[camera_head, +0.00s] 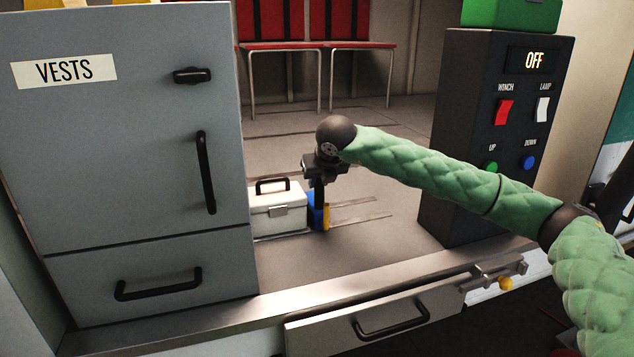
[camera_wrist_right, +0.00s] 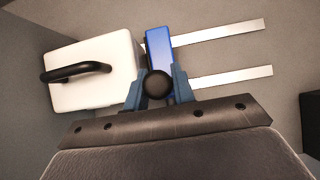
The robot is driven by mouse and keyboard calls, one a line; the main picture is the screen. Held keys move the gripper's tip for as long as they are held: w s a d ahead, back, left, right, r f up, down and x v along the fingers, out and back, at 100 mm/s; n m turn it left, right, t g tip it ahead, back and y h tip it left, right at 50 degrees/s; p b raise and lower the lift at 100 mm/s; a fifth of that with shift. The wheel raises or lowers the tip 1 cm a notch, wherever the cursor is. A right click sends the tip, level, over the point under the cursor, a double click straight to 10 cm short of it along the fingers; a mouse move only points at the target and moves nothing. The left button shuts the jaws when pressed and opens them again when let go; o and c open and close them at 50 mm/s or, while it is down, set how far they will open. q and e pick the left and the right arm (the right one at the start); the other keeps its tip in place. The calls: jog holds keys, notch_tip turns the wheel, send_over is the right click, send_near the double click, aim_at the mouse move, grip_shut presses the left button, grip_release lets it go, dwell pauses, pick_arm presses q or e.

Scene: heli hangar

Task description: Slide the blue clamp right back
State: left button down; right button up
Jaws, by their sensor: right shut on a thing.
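The blue clamp (camera_wrist_right: 159,50) stands on the deck between the white case and the open floor. In the head view the blue clamp (camera_head: 311,214) shows low, partly hidden by my gripper, with a yellow part on its right side. My right gripper (camera_head: 320,190) reaches down onto it from above. In the wrist view my right gripper (camera_wrist_right: 157,88) has its two fingers closed around a dark round knob at the clamp's near end. Two pale metal strips (camera_wrist_right: 222,78) run along the floor to the right of the clamp. My left gripper is not in view.
A white case (camera_head: 278,210) with a black handle stands close on the clamp's left. A grey vests cabinet (camera_head: 120,130) is at left. A dark control box (camera_head: 490,150) stands at right. The floor along the strips is clear. A drawer (camera_head: 380,318) is below the ledge.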

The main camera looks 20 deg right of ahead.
jog(key=shift+w+d+b, duration=0.15)
jog(key=shift+d+b, duration=1.35)
jog(key=shift+d, duration=1.55)
jog(key=d+b, duration=0.2)
jog(key=d, duration=0.3)
jog(key=shift+w+d+b, duration=0.1)
jog(key=shift+d+b, duration=0.2)
jog(key=shift+b, duration=0.05)
jog(key=shift+d+r, duration=0.15)
jog(key=shift+d, duration=0.05)
